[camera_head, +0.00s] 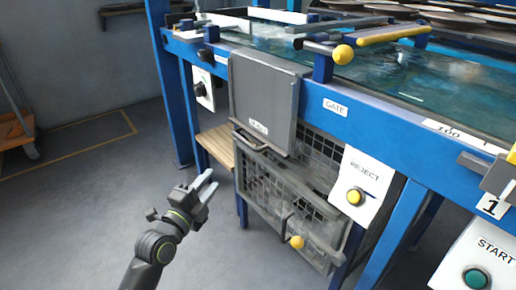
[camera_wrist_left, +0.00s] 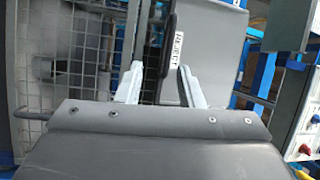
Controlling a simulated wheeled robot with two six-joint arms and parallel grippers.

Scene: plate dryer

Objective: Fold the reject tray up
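The reject tray (camera_head: 266,95) is a flat grey panel standing upright against the front of the blue frame, with a small label low on its face and a handle (camera_head: 250,138) at its lower edge. In the left wrist view the grey panel (camera_wrist_left: 215,65) shows beyond the fingers, with the label "REJECT" and the dark handle (camera_wrist_left: 169,28). My left gripper (camera_head: 208,187) is below and left of the panel, apart from it, over the floor. In the wrist view its two fingers (camera_wrist_left: 160,80) are spread with nothing between them. My right gripper is not seen.
A wire mesh guard (camera_head: 275,190) and a lever with a yellow knob (camera_head: 297,242) are below the panel. A REJECT box (camera_head: 361,177) with a yellow button is to the right. A wooden shelf (camera_head: 217,146) is behind.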

